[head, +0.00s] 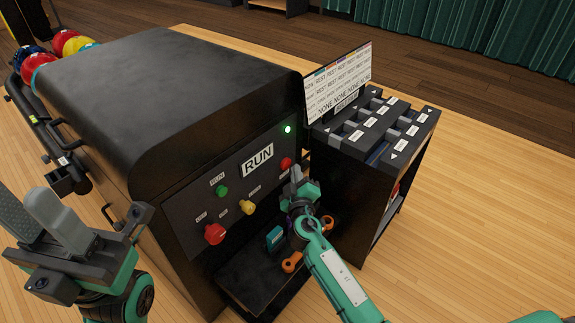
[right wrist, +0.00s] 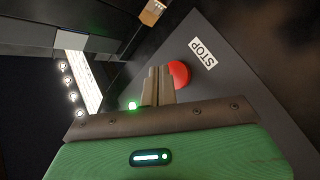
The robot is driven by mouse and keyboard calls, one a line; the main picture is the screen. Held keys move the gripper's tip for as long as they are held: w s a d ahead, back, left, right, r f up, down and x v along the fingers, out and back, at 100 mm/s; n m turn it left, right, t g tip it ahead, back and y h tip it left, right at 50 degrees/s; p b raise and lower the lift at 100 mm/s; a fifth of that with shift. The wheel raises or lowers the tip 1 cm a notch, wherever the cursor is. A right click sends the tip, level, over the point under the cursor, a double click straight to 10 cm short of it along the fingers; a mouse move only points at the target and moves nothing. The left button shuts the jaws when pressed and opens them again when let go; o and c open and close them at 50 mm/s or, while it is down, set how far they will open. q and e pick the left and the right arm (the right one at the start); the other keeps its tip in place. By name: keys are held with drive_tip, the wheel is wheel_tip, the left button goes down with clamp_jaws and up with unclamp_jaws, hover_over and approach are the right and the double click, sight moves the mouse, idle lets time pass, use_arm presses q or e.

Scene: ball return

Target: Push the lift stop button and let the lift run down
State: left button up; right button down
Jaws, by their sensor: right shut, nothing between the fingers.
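The red stop button (head: 286,163) sits at the right end of the black machine's sloped control panel. In the right wrist view the red button (right wrist: 181,73) shows beside a STOP label (right wrist: 204,53). My right gripper (head: 296,174) is shut and empty, its fingertips just in front of that button. In the right wrist view its fingers (right wrist: 158,84) overlap the button's edge; I cannot tell whether they touch it.
The panel also has a green button (head: 222,191), a yellow knob (head: 247,208) and a big red button (head: 214,234). A green lamp (head: 288,128) is lit. Orange and blue items lie on the low shelf (head: 250,288). A display (head: 338,84) stands right; balls (head: 70,45) sit back left.

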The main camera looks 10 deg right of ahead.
idle(0.5)
idle(0.4)
drive_tip(key=shift+w+a+b, duration=0.25)
drive_tip(key=shift+w+b, duration=0.05)
drive_tip(key=shift+w, duration=0.05)
drive_tip(key=shift+w+a+b, duration=0.3)
drive_tip(key=shift+w+b, duration=0.05)
drive_tip(key=shift+w, duration=0.1)
idle(0.9)
idle(0.3)
drive_tip(key=shift+s+d, duration=0.5)
drive_tip(key=shift+s, duration=0.25)
